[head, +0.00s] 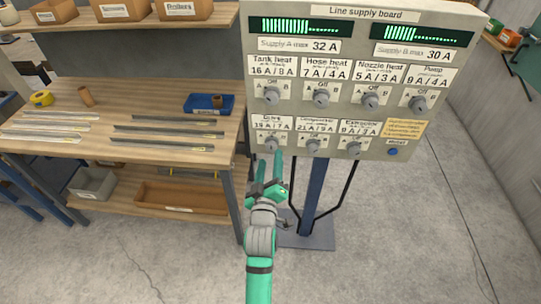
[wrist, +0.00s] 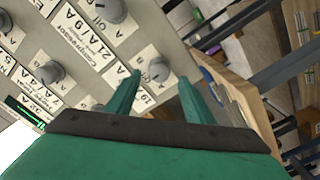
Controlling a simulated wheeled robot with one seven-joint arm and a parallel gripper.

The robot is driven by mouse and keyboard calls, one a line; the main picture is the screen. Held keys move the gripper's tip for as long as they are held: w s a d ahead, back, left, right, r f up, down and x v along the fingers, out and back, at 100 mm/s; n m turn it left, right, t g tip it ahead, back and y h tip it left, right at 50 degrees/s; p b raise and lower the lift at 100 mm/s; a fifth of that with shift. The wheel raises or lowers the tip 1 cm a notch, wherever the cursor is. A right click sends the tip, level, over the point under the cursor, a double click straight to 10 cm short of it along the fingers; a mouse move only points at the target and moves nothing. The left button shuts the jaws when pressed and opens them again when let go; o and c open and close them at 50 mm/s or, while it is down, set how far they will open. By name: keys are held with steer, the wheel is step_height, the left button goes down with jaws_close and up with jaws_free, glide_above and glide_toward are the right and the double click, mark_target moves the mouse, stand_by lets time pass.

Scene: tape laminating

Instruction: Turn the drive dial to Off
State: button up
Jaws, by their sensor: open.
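The line supply board (head: 365,12) is a beige panel with labelled grey dials in two rows. The lower-left dial (head: 271,144), under a small label reading about 19 A / 7 A, appears to be the drive dial; its name is too blurred to read surely. My gripper (head: 271,158) is open and reaches up from below to this dial. In the wrist view the dial (wrist: 158,70) shows between the two green fingertips (wrist: 160,78), with a gap around it. I cannot tell which position its pointer is at.
The 21 A / 9 A dial (head: 313,147) sits close to the right, another dial (head: 353,148) beyond it. Upper dials such as tank heat (head: 271,97) are above. Floor right of the post is clear.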

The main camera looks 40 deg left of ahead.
steer(key=v, duration=0.7)
steer(key=shift+a, duration=0.1)
stand_by(0.4)
steer(key=s+d+f+m+h, duration=0.3)
steer(key=s+d+f+m, duration=0.15)
steer(key=d, duration=0.45)
steer(key=s+d+f+m+h, duration=0.25)
steer(key=s+d+f, duration=0.3)
steer(key=d, duration=0.35)
steer(key=s+d+m+h, duration=0.2)
steer(key=s+d+m, duration=0.2)
steer(key=s+d, duration=0.2)
steer(key=s+d+m+h, duration=0.2)
steer(key=s+d+m, duration=0.2)
steer(key=s, duration=0.7)
steer(key=d, duration=0.2)
steer(key=shift+s+d, duration=0.2)
steer(key=shift+d, duration=0.2)
steer(key=shift+r, duration=0.15)
